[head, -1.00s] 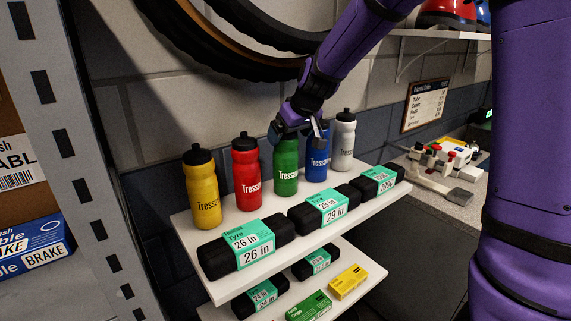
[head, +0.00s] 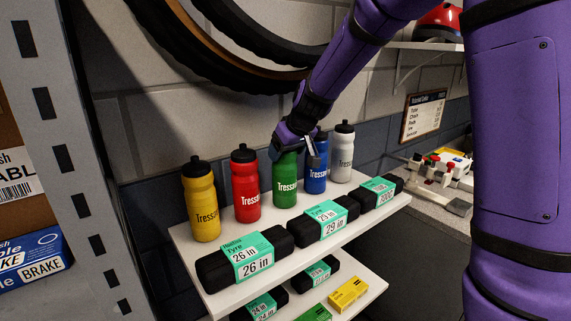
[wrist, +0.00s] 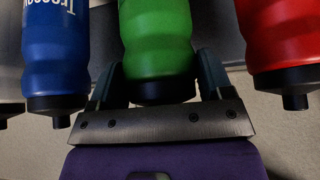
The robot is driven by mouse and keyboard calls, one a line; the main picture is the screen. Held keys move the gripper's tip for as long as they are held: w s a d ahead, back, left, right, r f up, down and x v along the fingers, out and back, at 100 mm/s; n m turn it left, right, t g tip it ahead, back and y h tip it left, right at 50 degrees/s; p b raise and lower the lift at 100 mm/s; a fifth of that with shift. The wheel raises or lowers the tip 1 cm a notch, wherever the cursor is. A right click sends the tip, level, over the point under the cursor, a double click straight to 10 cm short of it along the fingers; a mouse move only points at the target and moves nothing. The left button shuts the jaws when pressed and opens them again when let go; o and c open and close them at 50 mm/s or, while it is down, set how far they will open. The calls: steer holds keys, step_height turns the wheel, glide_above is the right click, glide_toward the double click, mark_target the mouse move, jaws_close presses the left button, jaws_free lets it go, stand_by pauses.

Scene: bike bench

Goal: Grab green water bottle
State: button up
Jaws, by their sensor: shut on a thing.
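The green water bottle (head: 286,180) stands upright on the white shelf, between the red bottle (head: 245,184) and the blue bottle (head: 316,166). My gripper (head: 293,143) is at its top from above, and hides the bottle's cap in the head view. In the wrist view, the green bottle (wrist: 157,38) lies between the two fingers of my gripper (wrist: 158,78), which are shut on its upper part. The blue bottle (wrist: 56,55) and red bottle (wrist: 281,45) show on either side there, apart from the fingers.
A yellow bottle (head: 201,203) and a white bottle (head: 342,155) stand at the row's ends. Black tyre packs (head: 243,261) lie along the shelf's (head: 296,250) front. A bike tyre (head: 215,60) hangs on the wall above. A metal rack (head: 75,150) stands at left.

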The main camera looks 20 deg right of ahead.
steer(key=shift+r, duration=0.8)
steer(key=shift+a, duration=0.1)
